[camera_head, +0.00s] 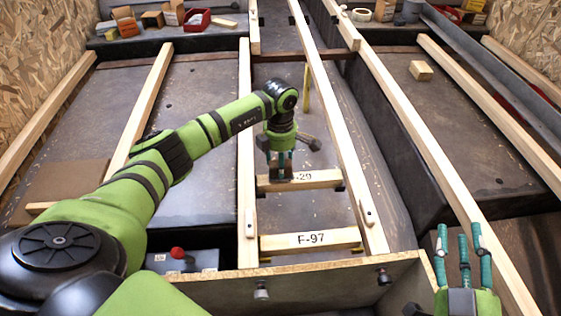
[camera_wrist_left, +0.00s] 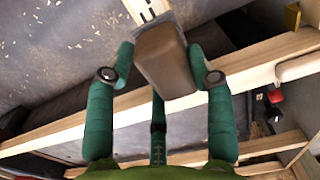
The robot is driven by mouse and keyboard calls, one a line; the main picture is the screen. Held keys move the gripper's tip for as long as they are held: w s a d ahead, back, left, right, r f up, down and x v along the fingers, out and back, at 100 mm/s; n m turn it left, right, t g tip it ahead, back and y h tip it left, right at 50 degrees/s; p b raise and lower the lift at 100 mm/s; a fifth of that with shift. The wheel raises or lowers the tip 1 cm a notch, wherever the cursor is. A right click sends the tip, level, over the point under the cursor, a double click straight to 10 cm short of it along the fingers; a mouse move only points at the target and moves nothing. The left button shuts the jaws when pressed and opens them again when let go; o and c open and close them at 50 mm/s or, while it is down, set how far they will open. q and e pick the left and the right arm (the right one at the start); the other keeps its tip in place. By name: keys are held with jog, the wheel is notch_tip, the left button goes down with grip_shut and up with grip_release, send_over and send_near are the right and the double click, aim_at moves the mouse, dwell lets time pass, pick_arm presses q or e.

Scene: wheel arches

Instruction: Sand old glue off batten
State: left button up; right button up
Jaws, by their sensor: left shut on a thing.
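A short wooden batten (camera_head: 325,179), its label partly hidden and ending in "-29", lies across between two long timbers. A second batten marked F-97 (camera_head: 335,239) lies nearer me. My left gripper (camera_head: 281,165) is over the left part of the "-29" batten. In the left wrist view its teal fingers (camera_wrist_left: 165,82) are closed around a brown-grey block (camera_wrist_left: 166,58), which looks like a sanding block. The block overlaps a pale labelled batten (camera_wrist_left: 146,8); I cannot tell whether they touch. Any old glue is hidden or too small to see. My right gripper (camera_head: 464,256) is empty, fingers spread, at the lower right.
Long timbers (camera_head: 330,120) run away from me on both sides of the battens. A plywood edge (camera_head: 320,283) crosses in front. A small wood block (camera_head: 421,70) lies at the right. A red bin (camera_head: 195,20) and boxes stand at the back left. A dark box with a red knob (camera_head: 178,254) sits lower left.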

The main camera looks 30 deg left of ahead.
pick_arm(q)
jog(key=shift+r, duration=0.4)
jog(key=shift+r+p, duration=0.3)
jog(key=shift+p, duration=0.2)
jog(key=shift+r+p, duration=0.3)
jog(key=shift+r, duration=0.35)
pick_arm(e)
jog(key=shift+s+d+f+m+g+h, duration=0.35)
jog(key=shift+s+d+f+g+h, duration=0.75)
jog(key=shift+f, duration=1.8)
jog(key=shift+s+d+f+m+g+h, duration=0.2)
jog(key=shift+d+f+m+g+h, duration=0.3)
jog(key=shift+d+f+g, duration=1.4)
pick_arm(q)
jog(key=shift+r+p, duration=0.35)
jog(key=shift+p, duration=0.2)
jog(key=shift+r+p, duration=0.5)
jog(key=shift+r, duration=0.1)
jog(key=shift+r+p, duration=0.4)
jog(key=shift+r, duration=0.4)
pick_arm(e)
jog(key=s+d+f+g+h, duration=0.2)
jog(key=s+d+f+g, duration=0.2)
jog(key=s+f+g, duration=0.5)
notch_tip(320, 180, down, 2)
jog(key=s, duration=0.2)
jog(key=shift+s+f+m, duration=0.25)
jog(key=shift+s+m, duration=0.05)
jog(key=shift+m, duration=0.05)
